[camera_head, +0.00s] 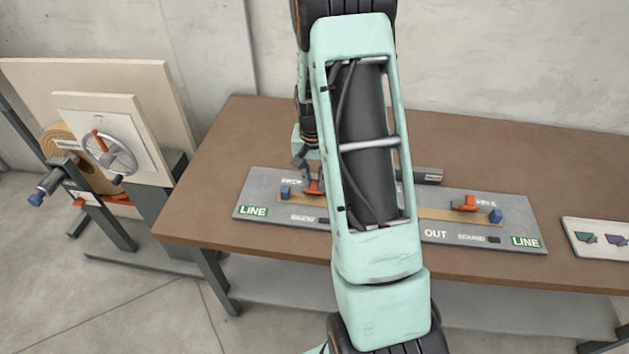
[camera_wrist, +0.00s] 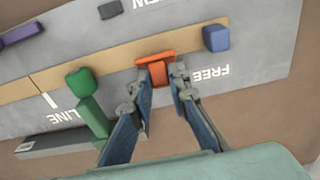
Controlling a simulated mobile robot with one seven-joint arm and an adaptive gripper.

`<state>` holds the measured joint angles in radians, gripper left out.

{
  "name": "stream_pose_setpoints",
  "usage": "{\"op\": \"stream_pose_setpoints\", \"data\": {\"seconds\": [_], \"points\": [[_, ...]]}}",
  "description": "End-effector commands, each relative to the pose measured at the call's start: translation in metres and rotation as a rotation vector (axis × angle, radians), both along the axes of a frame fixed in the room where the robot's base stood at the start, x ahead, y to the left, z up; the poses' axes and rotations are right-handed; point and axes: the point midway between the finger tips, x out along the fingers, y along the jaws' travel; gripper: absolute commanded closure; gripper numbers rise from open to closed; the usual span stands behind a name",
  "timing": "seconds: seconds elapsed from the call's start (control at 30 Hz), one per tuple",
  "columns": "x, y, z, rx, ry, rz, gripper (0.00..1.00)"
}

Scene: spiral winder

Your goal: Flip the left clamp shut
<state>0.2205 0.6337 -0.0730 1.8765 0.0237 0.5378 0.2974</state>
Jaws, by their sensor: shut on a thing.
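The left clamp (camera_head: 315,187) is an orange piece near the left end of the grey panel, beside a blue block (camera_head: 286,192). In the head view its handle looks raised, partly hidden by my gripper (camera_head: 308,170). In the wrist view, which looks at the panel upside down, the orange clamp (camera_wrist: 158,66) has a wide bar and a short tab. My gripper (camera_wrist: 164,78) is shut on that tab, with one fingertip on each side. The blue block (camera_wrist: 216,38) and the word FREE are to the right there.
The grey panel (camera_head: 262,190) lies on the brown table (camera_head: 240,125). A second orange clamp (camera_head: 467,202) sits at its right end by a blue block (camera_head: 496,215). A green block and lever (camera_wrist: 88,100) stand left of my fingers. My arm hides the panel's middle.

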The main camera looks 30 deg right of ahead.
Motion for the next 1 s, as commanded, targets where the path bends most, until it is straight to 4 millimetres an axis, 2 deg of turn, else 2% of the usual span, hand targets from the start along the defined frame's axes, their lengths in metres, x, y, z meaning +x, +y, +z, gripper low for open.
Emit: {"op": "stream_pose_setpoints", "data": {"seconds": [1.0], "points": [[-0.021,0.017,-0.009,-0.241,-0.357,0.007,1.0]]}}
